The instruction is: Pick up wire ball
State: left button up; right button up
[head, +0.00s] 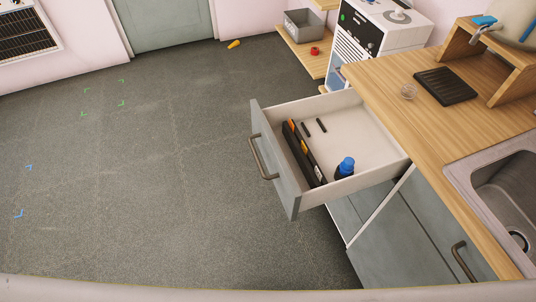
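The wire ball (408,91) is a small, round, thin-wired thing on the wooden countertop (390,75). It lies near the counter's left edge, just left of a black ribbed pad and above the open drawer. Neither of my grippers shows in the head view, so I cannot see their place or state.
An open drawer (276,181) juts out left of the counter, holding a blue-capped bottle (345,168) and dark items. A black ribbed pad (446,86) lies beside the ball. A sink (505,200) is at the right. The floor (150,190) at left is mostly clear.

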aim_at(409, 91)
jog(key=i+j+z, duration=0.1)
jog(key=z, duration=0.3)
jog(key=j+z, duration=0.15)
jog(key=z, duration=0.25)
jog(key=i+j+z, duration=0.1)
jog(key=z, duration=0.3)
jog(key=j+z, duration=0.35)
jog(key=l, duration=0.1)
